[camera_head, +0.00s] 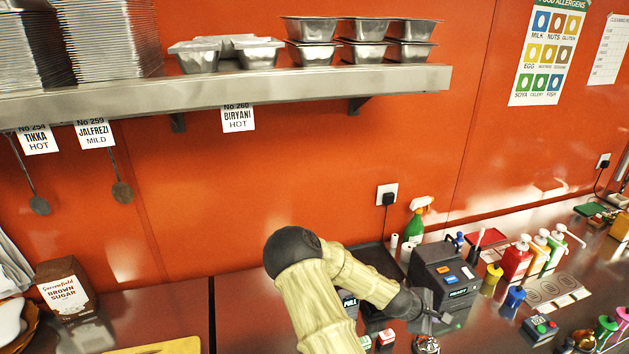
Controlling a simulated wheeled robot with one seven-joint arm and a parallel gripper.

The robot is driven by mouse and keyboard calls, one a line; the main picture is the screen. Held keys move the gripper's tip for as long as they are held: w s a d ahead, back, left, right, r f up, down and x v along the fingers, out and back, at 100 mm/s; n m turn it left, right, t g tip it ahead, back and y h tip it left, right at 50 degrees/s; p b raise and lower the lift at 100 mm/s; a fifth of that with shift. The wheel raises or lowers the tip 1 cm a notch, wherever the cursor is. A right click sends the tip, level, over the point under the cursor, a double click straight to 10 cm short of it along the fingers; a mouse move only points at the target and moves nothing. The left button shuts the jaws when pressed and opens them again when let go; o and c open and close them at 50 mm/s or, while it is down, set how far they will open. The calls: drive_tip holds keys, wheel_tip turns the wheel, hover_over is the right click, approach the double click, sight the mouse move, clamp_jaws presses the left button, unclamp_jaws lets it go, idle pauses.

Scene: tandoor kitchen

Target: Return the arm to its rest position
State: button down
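My arm rises from the bottom middle of the head view, bends at a dark joint and reaches down to the right. My gripper (440,322) is at its end, low over the counter, in front of a dark box-shaped machine (443,272) with coloured buttons. The fingers are small and dark here, and I cannot tell whether they are open or shut or hold anything. A small round patterned item (426,344) is just below the gripper at the picture's bottom edge.
A steel shelf (230,94) with metal trays runs along the orange wall above. A green spray bottle (416,220), sauce pump bottles (517,258) and small coloured containers crowd the right counter. A brown sugar box (64,288) stands at left. The counter (165,306) left of my arm is mostly clear.

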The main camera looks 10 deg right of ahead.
drive_tip(key=s+a+r+m+y, duration=0.3)
drive_tip(key=s+a+r, duration=0.1)
drive_tip(key=a, duration=0.5)
drive_tip(key=s+a+r+m+y+b, duration=0.1)
drive_tip(key=s+a+r+m+y, duration=0.2)
drive_tip(key=a+r, duration=0.3)
drive_tip(key=s+a+r+m+t+y, duration=0.1)
drive_tip(key=s+a+r+m+y, duration=0.2)
drive_tip(key=a, duration=1)
wheel_tip(320, 180, up, 2)
drive_tip(key=s+m, duration=0.2)
drive_tip(key=shift+s+r, duration=0.15)
drive_tip(key=shift+s, duration=0.15)
